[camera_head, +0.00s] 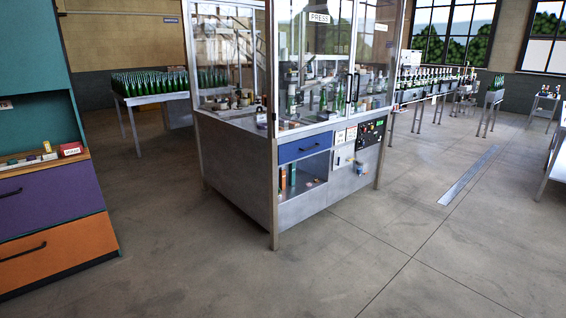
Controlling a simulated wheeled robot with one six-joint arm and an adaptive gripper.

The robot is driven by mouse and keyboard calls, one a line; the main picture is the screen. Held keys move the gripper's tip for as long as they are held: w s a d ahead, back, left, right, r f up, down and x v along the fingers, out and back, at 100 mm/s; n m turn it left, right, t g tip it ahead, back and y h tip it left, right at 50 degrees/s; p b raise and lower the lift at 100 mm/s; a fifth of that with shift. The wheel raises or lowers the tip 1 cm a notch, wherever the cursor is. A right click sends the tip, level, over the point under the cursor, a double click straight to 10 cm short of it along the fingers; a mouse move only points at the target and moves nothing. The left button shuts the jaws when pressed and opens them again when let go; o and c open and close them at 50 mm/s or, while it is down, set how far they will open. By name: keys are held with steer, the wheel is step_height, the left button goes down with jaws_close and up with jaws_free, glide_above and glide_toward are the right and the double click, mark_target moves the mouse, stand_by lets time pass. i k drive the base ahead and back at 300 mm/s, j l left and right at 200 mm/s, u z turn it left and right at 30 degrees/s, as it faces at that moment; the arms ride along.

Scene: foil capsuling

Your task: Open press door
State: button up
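The press (235,165) stands in the middle of the view, a metal-based cabinet with tall clear panels and a PRESS sign (319,18) on its upper front. Its glazed front door (368,60) has a dark upright handle (352,87) near the middle of the front. The door looks shut, with no clear gap at its edge. Green bottles (325,98) and machine parts show behind the glass. My gripper and arm are not in view.
A cabinet with purple and orange drawers (55,258) stands at the left. A table of green bottles (150,97) is behind the press at left. A bottle line (430,85) runs at back right. The floor (400,240) before the press is clear.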

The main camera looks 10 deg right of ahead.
mark_target(312, 17)
steer(key=i+z, duration=0.35)
steer(key=i, duration=2.05)
